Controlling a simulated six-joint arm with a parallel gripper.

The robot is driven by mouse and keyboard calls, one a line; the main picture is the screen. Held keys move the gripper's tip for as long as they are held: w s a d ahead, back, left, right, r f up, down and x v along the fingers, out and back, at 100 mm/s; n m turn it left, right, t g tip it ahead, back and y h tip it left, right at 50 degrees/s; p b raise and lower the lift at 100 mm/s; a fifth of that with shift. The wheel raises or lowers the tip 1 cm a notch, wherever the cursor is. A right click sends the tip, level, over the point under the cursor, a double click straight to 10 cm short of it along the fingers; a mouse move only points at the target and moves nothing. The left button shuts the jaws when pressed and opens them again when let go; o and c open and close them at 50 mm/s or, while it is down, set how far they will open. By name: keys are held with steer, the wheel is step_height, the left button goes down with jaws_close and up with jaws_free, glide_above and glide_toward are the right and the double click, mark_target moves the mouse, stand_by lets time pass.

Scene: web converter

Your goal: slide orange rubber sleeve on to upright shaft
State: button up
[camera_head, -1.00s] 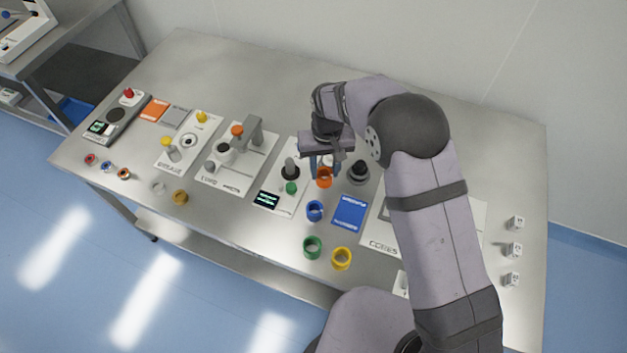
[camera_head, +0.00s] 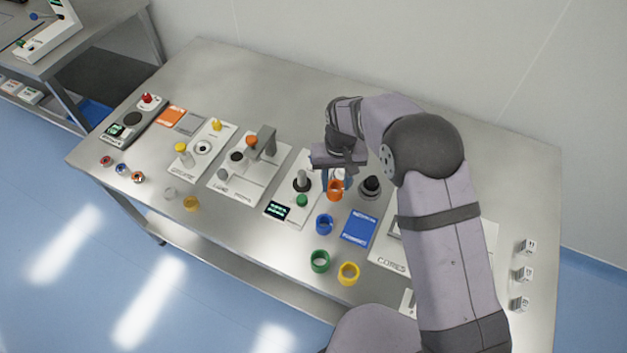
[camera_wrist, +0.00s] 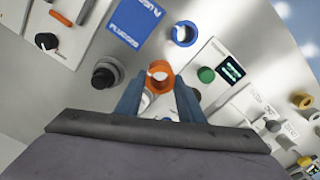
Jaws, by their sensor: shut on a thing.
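The orange rubber sleeve (camera_head: 335,190) is a short open ring. My gripper (camera_wrist: 159,88) is shut on it, with one blue finger on each side; it also shows in the head view (camera_head: 337,178). I cannot tell whether the sleeve touches the table. The upright shaft (camera_head: 302,181) is a grey post on a white plate (camera_head: 290,207), left of the sleeve and apart from it. In the wrist view the shaft is not clearly seen; the plate's green button (camera_wrist: 206,74) and display (camera_wrist: 231,69) lie right of the sleeve.
A blue ring (camera_head: 324,224), green ring (camera_head: 320,261) and yellow ring (camera_head: 348,273) stand towards the front. A black knob (camera_head: 370,186) is close right of the sleeve. A blue card (camera_head: 359,227) lies in front of it. Other fixtures with posts stand to the left.

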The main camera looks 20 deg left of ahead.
steer(key=a+r+n+p, duration=0.1)
steer(key=a+r, duration=0.1)
steer(key=a, duration=0.1)
steer(key=w+a+r+n+p, duration=0.1)
steer(key=a+r+n+p, duration=0.1)
steer(key=a+r, duration=0.1)
steer(key=w+a+r+n+p, duration=0.1)
steer(key=a+r, duration=0.1)
steer(key=a, duration=0.2)
steer(key=shift+r+p, duration=0.3)
steer(key=shift+p, duration=0.1)
steer(key=shift+s+a+r+n, duration=0.1)
steer(key=shift+a+r+n, duration=0.4)
steer(key=shift+a+r, duration=0.05)
steer(key=shift+p, duration=0.3)
steer(key=b, duration=0.3)
glide_above(301, 172)
steer(key=shift+f, duration=2.8)
steer(key=shift+f+b, duration=1.25)
steer(key=shift+f, duration=0.1)
steer(key=shift+f+b, duration=1.7)
steer(key=shift+f, duration=0.55)
